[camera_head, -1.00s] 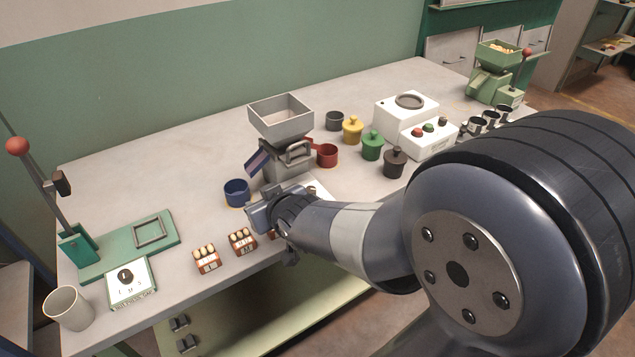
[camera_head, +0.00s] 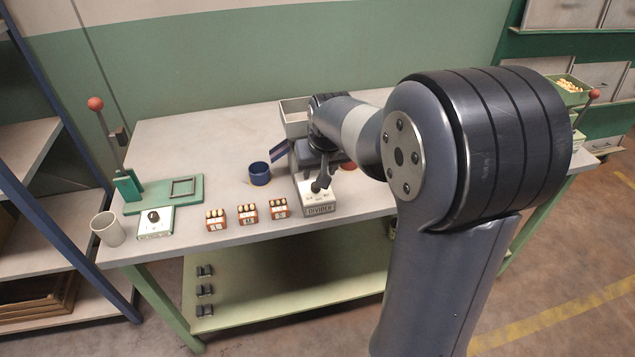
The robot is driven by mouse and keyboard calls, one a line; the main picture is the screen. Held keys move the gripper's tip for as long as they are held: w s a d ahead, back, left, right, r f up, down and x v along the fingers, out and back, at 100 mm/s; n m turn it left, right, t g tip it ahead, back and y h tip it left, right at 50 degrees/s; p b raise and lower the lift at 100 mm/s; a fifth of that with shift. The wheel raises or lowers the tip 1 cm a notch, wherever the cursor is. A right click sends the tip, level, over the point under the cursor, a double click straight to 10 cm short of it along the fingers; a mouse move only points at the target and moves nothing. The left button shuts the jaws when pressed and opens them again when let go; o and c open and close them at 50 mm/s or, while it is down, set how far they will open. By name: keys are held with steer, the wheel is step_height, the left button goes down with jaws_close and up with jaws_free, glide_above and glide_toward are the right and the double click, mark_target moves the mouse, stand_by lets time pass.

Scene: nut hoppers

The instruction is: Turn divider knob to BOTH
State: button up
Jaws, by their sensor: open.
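The divider box (camera_head: 319,209) is a pale box with a "DIVIDER" label on its front, near the table's front edge. My gripper (camera_head: 321,185) points down just over its top face. It is open, but the gap between its fingers is hard to make out. The divider knob cannot be told apart from the dark fingers, so its setting and any contact are unclear. Behind the box stands the grey hopper (camera_head: 293,118), partly hidden by my arm.
Several small red boxes (camera_head: 247,214) stand left of the divider, with a blue cup (camera_head: 260,173) behind them. Farther left are a white knob box (camera_head: 155,222), a beige cup (camera_head: 107,229) and a green lever press (camera_head: 128,186). My arm hides the table's right part.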

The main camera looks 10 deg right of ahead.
mark_target(314, 187)
steer(key=x, duration=0.7)
steer(key=shift+w+f, duration=0.15)
steer(key=shift+f, duration=0.15)
jaws_close()
steer(key=m, duration=0.1)
steer(key=m+h+b, duration=0.1)
steer(key=m+b, duration=0.1)
steer(key=m, duration=0.1)
steer(key=shift+a+f+h, duration=0.1)
steer(key=shift+a+h, duration=0.15)
steer(key=shift+h, duration=0.05)
steer(key=shift+w+a+m+g+h+b, duration=0.1)
steer(key=shift+m+g+h+b, duration=0.25)
steer(key=shift+m+b, duration=0.65)
steer(key=shift+m+g+h+b, duration=0.15)
steer(key=shift+m+h+b, duration=0.3)
steer(key=shift+m, duration=0.95)
